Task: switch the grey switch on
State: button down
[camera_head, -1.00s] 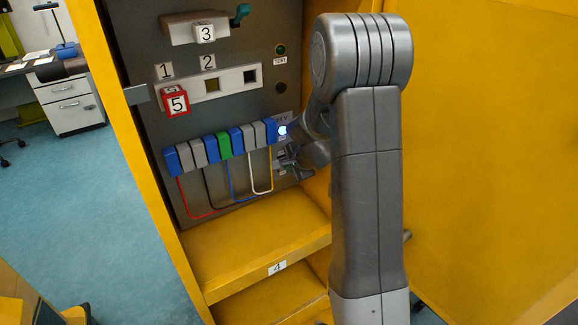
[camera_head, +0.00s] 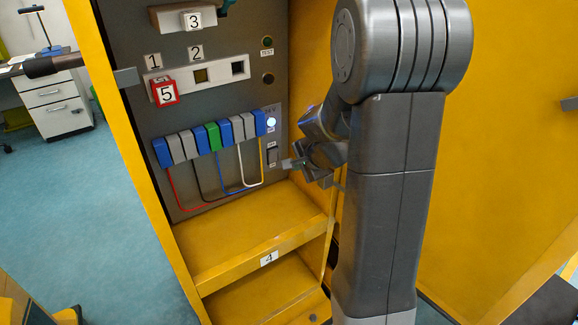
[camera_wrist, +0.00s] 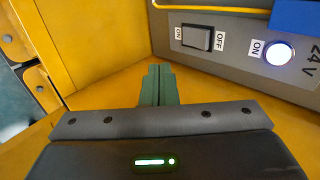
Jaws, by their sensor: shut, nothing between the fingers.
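The grey switch (camera_head: 272,156) is a rocker low on the right of the dark panel, below a lit round light. In the wrist view the switch (camera_wrist: 196,37) sits between an ON label (camera_wrist: 178,33) and an OFF label (camera_wrist: 220,40); I cannot tell which side is pressed in. My gripper (camera_head: 289,164) is just right of the switch in the head view. In the wrist view its shut, empty fingers (camera_wrist: 157,84) point towards the cabinet corner, below and left of the switch, with a gap between.
The lit light (camera_wrist: 279,54) is labelled ON and 24V. A row of blue, grey and green blocks (camera_head: 212,137) with coloured wires is left of the switch. A yellow shelf (camera_head: 245,225) lies below, and a yellow cabinet wall (camera_head: 510,170) stands right.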

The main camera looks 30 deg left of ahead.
jog(key=shift+s+d+r, duration=0.25)
jog(key=shift+d+r, duration=0.1)
jog(key=shift+d, duration=0.15)
jog(key=shift+s+d+r, duration=0.25)
jog(key=shift+d+r, duration=0.05)
jog(key=shift+d, duration=0.2)
